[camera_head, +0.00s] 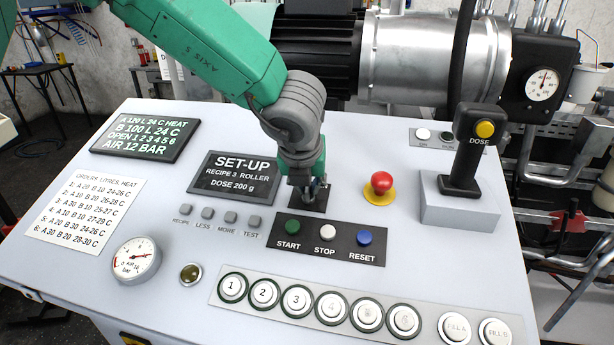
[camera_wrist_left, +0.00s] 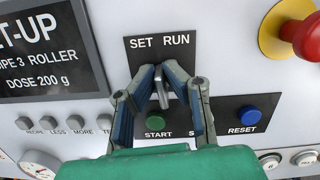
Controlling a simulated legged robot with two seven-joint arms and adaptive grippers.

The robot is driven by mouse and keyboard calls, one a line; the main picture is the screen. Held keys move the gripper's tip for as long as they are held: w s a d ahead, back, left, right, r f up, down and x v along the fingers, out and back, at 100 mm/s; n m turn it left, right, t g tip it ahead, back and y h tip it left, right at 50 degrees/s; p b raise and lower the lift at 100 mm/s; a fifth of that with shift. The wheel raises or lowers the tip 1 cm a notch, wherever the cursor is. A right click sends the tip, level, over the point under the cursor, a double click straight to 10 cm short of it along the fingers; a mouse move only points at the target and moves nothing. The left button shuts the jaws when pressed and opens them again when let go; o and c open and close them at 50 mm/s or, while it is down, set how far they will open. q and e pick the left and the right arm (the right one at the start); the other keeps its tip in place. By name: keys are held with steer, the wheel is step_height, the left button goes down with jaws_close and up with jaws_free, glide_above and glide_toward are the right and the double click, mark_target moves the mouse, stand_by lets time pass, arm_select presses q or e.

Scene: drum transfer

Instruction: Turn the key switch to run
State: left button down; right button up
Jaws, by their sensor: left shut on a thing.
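The key switch sits on a small black plate (camera_wrist_left: 190,48) marked SET and RUN in the wrist view. Its silver key (camera_wrist_left: 162,90) shows between my left fingers, below the two words. I cannot tell for sure which word it points at. My left gripper (camera_wrist_left: 162,98) is shut on the key, with one finger on each side. In the head view my left gripper (camera_head: 309,194) reaches down onto the plate and hides most of the switch. The display (camera_head: 235,177) reads SET-UP, recipe 3 roller, dose 200 g. My right gripper is not in view.
A red emergency button (camera_head: 381,183) on a yellow base stands right of the switch. START (camera_head: 292,227), STOP (camera_head: 327,232) and RESET (camera_head: 364,237) buttons lie just in front. A black DOSE lever (camera_head: 466,160) rises at the right. Numbered buttons line the front.

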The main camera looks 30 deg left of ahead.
arm_select(q)
steer(key=m+p, duration=0.2)
steer(key=m, duration=0.1)
steer(key=m+h+p, duration=0.1)
steer(key=m+p, duration=0.2)
steer(key=shift+s+d+f+m, duration=0.1)
steer(key=shift+s+d+m, duration=0.1)
steer(key=shift+m, duration=0.1)
steer(key=shift+f+m+p, duration=0.1)
steer(key=shift+m+p, duration=0.45)
steer(key=shift+m, duration=0.55)
steer(key=shift+m+h, duration=0.3)
steer(key=shift+m, duration=0.6)
steer(key=shift+d, duration=0.1)
steer(key=c, duration=1.7)
jaws_free()
steer(key=shift+r, duration=0.2)
